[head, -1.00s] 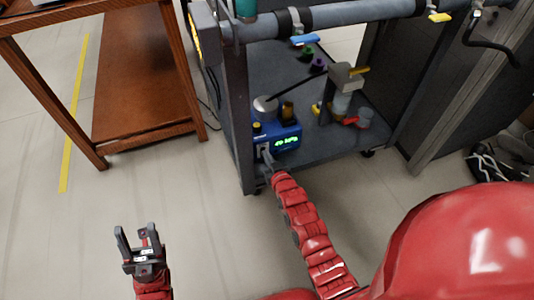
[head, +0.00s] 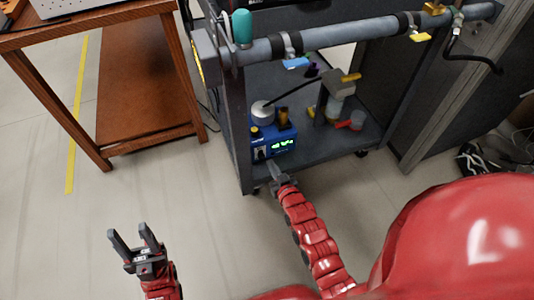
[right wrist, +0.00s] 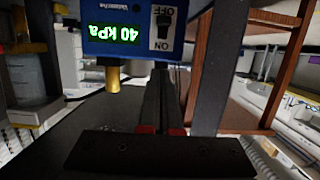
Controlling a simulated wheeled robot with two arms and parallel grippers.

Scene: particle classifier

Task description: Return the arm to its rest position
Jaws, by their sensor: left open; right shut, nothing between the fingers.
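My right gripper (head: 272,168) is shut and empty, just in front of the blue box (head: 284,142) on the cart's lower shelf. In the right wrist view, the shut fingers (right wrist: 160,85) point at the box's black switch, marked OFF and ON, beside a green display (right wrist: 107,34) reading 40 kPa. I cannot tell whether the fingertips touch the box. My left gripper (head: 136,240) is open and empty over bare floor at the lower left of the head view.
The dark cart (head: 237,130) has a horizontal pipe (head: 340,36) with valves above its shelf. A wooden table (head: 110,20) stands at the upper left. A grey cabinet (head: 440,90) stands at the right. The floor between my arms is clear.

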